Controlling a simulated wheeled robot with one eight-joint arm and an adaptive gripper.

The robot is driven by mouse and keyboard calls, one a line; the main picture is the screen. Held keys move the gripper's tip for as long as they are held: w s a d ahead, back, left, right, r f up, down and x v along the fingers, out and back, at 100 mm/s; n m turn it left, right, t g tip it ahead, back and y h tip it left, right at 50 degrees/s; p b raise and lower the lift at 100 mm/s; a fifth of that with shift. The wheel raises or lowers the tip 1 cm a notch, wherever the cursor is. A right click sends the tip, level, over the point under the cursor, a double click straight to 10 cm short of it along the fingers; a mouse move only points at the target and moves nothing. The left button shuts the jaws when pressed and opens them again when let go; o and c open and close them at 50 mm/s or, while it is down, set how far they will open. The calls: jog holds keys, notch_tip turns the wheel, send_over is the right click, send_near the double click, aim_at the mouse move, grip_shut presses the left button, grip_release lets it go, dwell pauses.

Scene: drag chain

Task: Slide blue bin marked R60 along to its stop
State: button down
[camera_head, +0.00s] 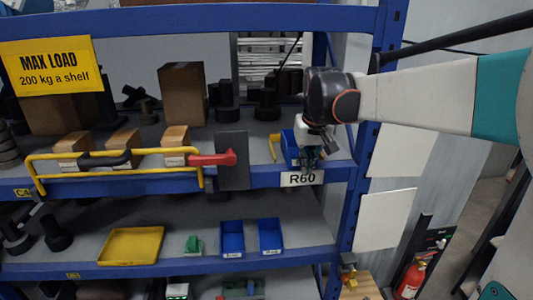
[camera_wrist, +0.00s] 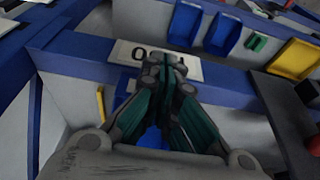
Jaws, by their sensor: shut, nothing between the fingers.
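The blue bin (camera_head: 288,146) sits on the upper shelf at its right end, behind the white R60 label (camera_head: 302,179) on the shelf edge. A yellow bracket (camera_head: 273,147) stands just left of the bin in the head view. My gripper (camera_head: 309,160) is shut and empty, pointing down at the bin's right side and hiding part of it. In the wrist view my gripper's fingertips (camera_wrist: 167,60) overlap the label (camera_wrist: 193,69). A little blue of the bin (camera_wrist: 152,138) shows between the fingers; contact cannot be told. A yellow upright piece (camera_wrist: 100,104) shows left of the gripper there.
The blue rack post (camera_head: 362,165) is close on the right. The lower shelf holds two blue bins (camera_head: 232,240) and a yellow tray (camera_head: 131,246).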

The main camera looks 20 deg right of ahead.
jog(key=shift+w+d+f+b, duration=0.1)
jog(key=shift+w+d+b, duration=0.2)
jog(key=shift+w, duration=0.55)
jog(key=shift+w+d+b, duration=0.15)
jog(key=shift+w+b, duration=0.1)
jog(key=shift+w, duration=0.55)
jog(key=shift+w+d+f+b, duration=0.1)
jog(key=shift+w+d+b, duration=0.2)
jog(key=shift+w, duration=0.55)
jog(key=shift+s+a+r, duration=0.1)
jog(key=shift+s+r, duration=0.05)
jog(key=shift+r, duration=0.05)
